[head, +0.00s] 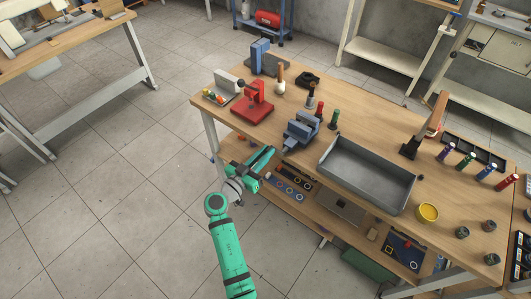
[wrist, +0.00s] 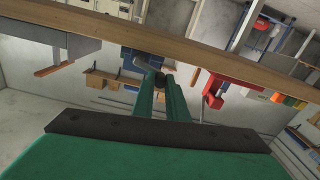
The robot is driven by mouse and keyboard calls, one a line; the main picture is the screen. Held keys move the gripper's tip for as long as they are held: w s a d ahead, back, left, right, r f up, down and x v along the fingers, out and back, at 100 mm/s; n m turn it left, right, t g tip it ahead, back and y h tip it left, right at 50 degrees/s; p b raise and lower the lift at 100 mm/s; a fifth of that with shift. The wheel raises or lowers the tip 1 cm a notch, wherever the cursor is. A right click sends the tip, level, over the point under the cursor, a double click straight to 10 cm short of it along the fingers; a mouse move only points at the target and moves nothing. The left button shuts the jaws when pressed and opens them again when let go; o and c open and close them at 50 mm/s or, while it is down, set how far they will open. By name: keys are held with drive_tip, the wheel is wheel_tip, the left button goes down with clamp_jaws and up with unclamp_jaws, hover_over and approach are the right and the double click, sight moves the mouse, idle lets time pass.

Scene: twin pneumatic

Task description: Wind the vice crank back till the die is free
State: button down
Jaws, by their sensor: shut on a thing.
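The blue-grey vice (head: 300,129) stands at the near edge of the workbench, and part of it shows in the wrist view (wrist: 137,61). My gripper (head: 271,151) is just off that edge, in front of the vice. In the wrist view its two green fingers (wrist: 161,84) are closed around a small dark piece at the vice's front, which I take to be the crank's handle (wrist: 158,77). The rest of the crank is mostly hidden by the fingers. I cannot make out the die between the vice jaws or how tightly it is held.
A red press (head: 254,103) stands left of the vice, and a grey open tray (head: 366,177) lies to its right. Red and green bottles (head: 333,119) stand close behind the vice. A lower shelf (head: 318,214) with parts is under the bench (head: 224,117). The floor at left is clear.

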drive_tip(key=shift+s+d+f+n, duration=0.1)
drive_tip(key=shift+f+n, duration=0.65)
drive_tip(key=shift+n, duration=1.3)
drive_tip(key=shift+s+d+f+n, duration=0.15)
drive_tip(key=shift+f+n, duration=0.6)
drive_tip(key=shift+n, duration=1.35)
drive_tip(key=shift+s+d+f+n, duration=0.1)
drive_tip(key=shift+f+n, duration=0.65)
drive_tip(key=shift+n, duration=1.3)
drive_tip(key=c, duration=1.7)
unclamp_jaws()
drive_tip(key=shift+c, duration=0.2)
drive_tip(key=v, duration=1)
drive_tip(key=shift+s+a, duration=0.2)
drive_tip(key=shift+s, duration=0.1)
